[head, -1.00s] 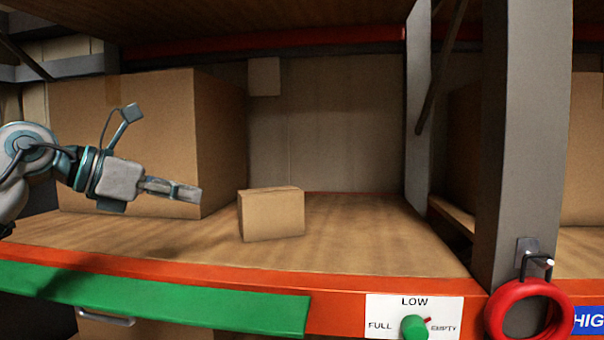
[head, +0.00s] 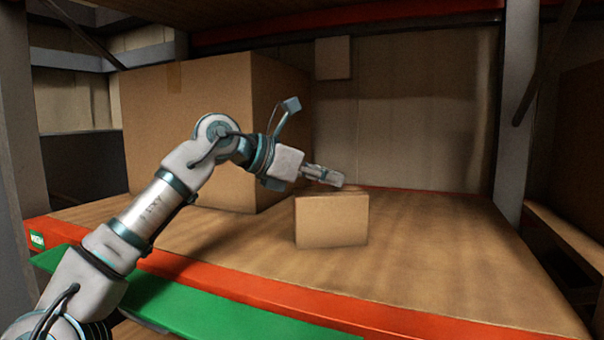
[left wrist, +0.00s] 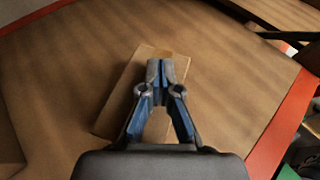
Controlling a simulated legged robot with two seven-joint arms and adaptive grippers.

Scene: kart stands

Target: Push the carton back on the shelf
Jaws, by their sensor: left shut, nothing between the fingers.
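The small brown carton (head: 331,221) stands upright on the wooden shelf, near the middle of the head view. My left gripper (head: 341,180) comes in from the left, and its fingertips are over the carton's top. The fingers are shut with nothing between them. In the left wrist view the shut fingertips (left wrist: 160,65) hide part of the carton (left wrist: 121,96) below them. I cannot tell whether they touch it. My right gripper is not in view.
The shelf deck (head: 430,250) is bare to the right of and behind the carton. A large box (head: 190,125) stands behind left. An orange beam (head: 300,303) with a green strip (head: 200,300) forms the front edge. A grey upright (head: 516,110) stands at right.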

